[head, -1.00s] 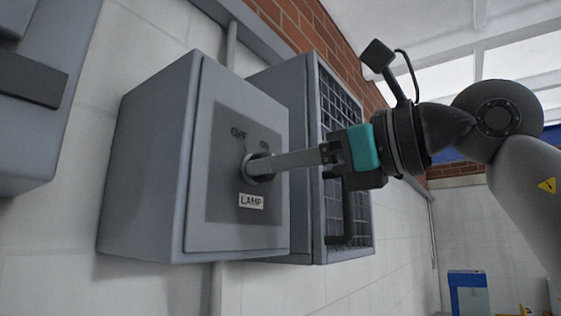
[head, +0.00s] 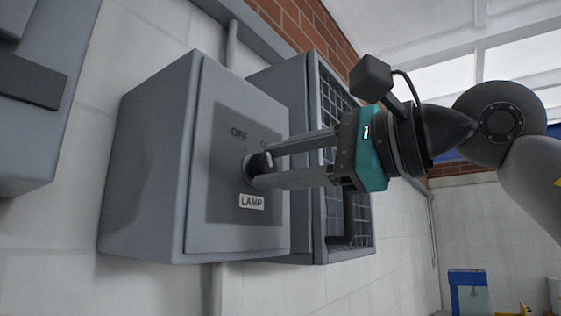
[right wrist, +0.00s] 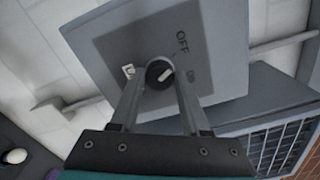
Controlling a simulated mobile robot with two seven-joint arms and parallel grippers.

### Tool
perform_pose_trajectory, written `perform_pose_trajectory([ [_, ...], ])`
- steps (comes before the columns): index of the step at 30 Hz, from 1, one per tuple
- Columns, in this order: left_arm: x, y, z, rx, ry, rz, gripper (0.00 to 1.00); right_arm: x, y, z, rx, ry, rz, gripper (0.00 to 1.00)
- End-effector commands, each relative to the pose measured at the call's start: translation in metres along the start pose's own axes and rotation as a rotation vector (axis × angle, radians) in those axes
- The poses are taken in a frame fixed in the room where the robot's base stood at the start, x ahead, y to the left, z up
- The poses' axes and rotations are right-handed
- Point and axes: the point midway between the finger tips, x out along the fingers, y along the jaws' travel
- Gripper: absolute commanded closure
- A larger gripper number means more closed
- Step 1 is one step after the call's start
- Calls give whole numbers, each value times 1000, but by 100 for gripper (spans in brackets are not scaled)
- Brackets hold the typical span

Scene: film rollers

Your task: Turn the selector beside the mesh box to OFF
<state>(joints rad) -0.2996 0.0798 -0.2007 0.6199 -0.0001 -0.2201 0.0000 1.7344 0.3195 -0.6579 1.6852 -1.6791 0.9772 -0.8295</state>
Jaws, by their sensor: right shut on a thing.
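The selector is a round dark knob (head: 257,163) on the front of a grey box (head: 150,160), with OFF and ON printed above it and a LAMP label (head: 251,202) below. The mesh box (head: 333,110) is just right of it. My right gripper (head: 262,167) is shut on the knob, one finger on each side. The right wrist view shows the knob (right wrist: 157,73) between the fingertips, with a white pointer mark on it. The mark slants toward the OFF and ON side; its exact setting is hard to tell. My left gripper is out of view.
Another grey cabinet (head: 45,90) hangs on the wall at the left. The mesh box has a dark handle (head: 347,220) below my gripper. A blue object (head: 468,290) stands far off at the lower right. The space in front of the wall is open.

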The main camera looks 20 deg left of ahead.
Motion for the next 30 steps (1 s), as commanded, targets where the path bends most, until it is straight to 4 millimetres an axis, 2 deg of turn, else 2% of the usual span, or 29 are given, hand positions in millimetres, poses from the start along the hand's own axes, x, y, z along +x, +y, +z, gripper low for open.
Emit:
perform_pose_trajectory([
  [8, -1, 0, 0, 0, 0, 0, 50, 0, -1, 2, -67, -4, -3, 100],
  [21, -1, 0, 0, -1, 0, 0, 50, 0, -1, 2, -76, -3, -3, 100],
  [22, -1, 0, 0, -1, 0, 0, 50, 0, -1, 1, -76, -3, -3, 50],
  [29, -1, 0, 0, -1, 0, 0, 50, 0, 0, 1, -74, -2, -1, 25],
  [30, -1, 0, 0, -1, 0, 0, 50, 0, 0, 1, -73, -2, -1, 24],
])
